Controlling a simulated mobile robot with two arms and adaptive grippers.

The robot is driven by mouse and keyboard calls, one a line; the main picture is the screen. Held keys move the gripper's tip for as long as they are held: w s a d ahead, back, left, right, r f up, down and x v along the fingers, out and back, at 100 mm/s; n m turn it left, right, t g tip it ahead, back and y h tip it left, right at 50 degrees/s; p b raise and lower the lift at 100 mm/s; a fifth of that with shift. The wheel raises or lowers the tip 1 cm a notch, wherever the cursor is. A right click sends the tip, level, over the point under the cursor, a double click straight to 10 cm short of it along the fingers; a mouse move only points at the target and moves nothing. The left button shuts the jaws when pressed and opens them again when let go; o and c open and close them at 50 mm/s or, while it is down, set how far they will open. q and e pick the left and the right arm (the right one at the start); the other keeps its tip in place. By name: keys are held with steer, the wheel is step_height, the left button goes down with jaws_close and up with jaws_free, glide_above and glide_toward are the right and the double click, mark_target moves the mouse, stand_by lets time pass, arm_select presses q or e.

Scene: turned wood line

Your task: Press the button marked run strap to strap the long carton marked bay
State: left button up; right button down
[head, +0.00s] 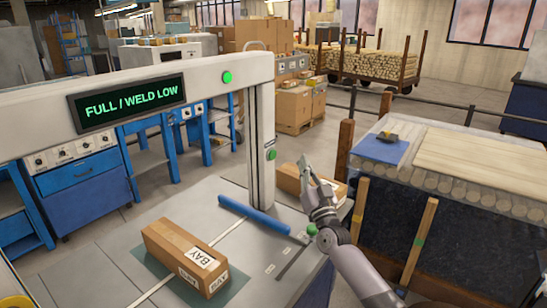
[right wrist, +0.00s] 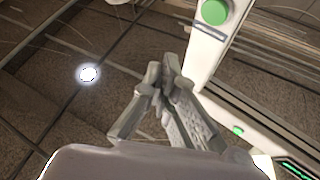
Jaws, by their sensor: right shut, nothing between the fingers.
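The long carton (head: 165,247) marked BAY lies on the grey table of the strapping machine, on a dark green patch. A pale strap line runs on the table beside and apparently under it. The white arch (head: 190,78) carries a display (head: 127,103) reading FULL / WELD LOW. I cannot read which is marked run strap. My right gripper (head: 306,163) is shut and empty, raised above the table's right side; it also shows in the right wrist view (right wrist: 160,75). My left gripper is not seen.
A blue roller (head: 253,215) lies across the table behind the carton. Another carton (head: 288,179) is behind my right gripper. A bench (head: 450,182) with wood boards and a blue pad stands at right. A green lamp (head: 227,77) is on the arch.

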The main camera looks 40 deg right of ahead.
mark_target(272, 155)
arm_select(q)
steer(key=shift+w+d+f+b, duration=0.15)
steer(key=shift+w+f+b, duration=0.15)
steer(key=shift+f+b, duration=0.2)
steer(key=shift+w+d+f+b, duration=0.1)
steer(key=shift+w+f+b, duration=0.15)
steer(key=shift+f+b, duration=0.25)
arm_select(e)
steer(key=w+a, duration=0.2)
steer(key=w, duration=0.5)
steer(key=shift+s, duration=0.1)
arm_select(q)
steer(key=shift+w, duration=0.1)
arm_select(e)
steer(key=shift+w+a, duration=0.1)
steer(key=shift+w, duration=0.35)
